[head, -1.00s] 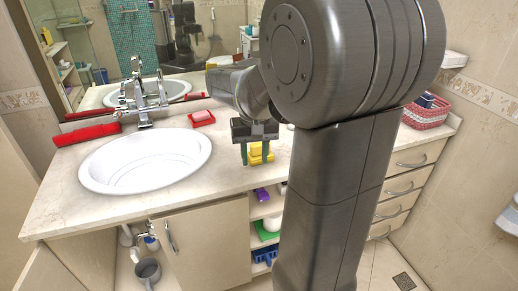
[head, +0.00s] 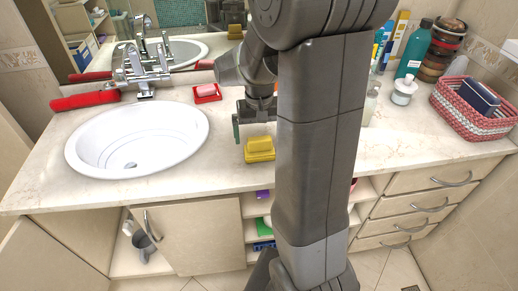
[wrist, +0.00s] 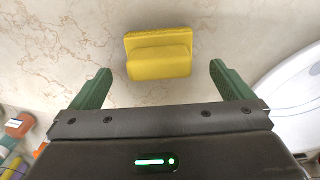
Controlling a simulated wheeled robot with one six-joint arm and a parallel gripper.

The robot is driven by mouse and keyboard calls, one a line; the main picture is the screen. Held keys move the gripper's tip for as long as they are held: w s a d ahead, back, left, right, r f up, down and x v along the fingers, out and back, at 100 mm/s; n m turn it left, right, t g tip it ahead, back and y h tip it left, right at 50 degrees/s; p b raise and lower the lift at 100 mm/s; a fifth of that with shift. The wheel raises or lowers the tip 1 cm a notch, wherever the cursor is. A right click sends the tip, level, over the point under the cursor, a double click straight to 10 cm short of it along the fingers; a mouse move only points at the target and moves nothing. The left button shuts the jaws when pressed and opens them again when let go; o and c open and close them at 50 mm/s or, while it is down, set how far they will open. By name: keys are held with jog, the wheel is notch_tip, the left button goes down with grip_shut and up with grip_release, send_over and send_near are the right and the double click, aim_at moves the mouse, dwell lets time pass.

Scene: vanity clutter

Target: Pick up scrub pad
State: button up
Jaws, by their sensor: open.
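The yellow scrub pad (head: 259,148) lies on the counter right of the sink, near the front edge. It looks like a raised block on a wider yellow base; I cannot tell if these are separate pieces. My gripper (head: 256,120) is open and empty, just behind the pad in the head view. Its right finger is partly hidden by my arm there. In the wrist view the pad (wrist: 160,55) lies just beyond and between the two green fingertips of my gripper (wrist: 160,75), with space on both sides. The pad is not held.
The white sink (head: 137,140) is to the left. A red dish with pink soap (head: 207,92) sits behind my gripper. A red-handled brush-like item (head: 85,101) lies far left. Bottles (head: 412,62) and a woven basket (head: 470,112) stand right. Counter around the pad is clear.

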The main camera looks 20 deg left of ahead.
aim_at(259, 147)
jog(key=shift+s+d+f+p, duration=0.1)
jog(key=shift+f+p, duration=0.1)
jog(key=shift+f, duration=1.15)
jog(key=shift+s+f+p, duration=0.1)
jog(key=shift+f+p, duration=0.1)
jog(key=shift+f, duration=1.15)
jog(key=shift+c, duration=0.4)
jog(key=c, duration=0.8)
notch_tip(259, 147, up, 10)
jog(key=shift+r+b, duration=0.1)
jog(key=shift+b, duration=0.2)
jog(key=shift+c, duration=0.2)
jog(key=shift+o, duration=1)
jog(key=shift+c, duration=0.5)
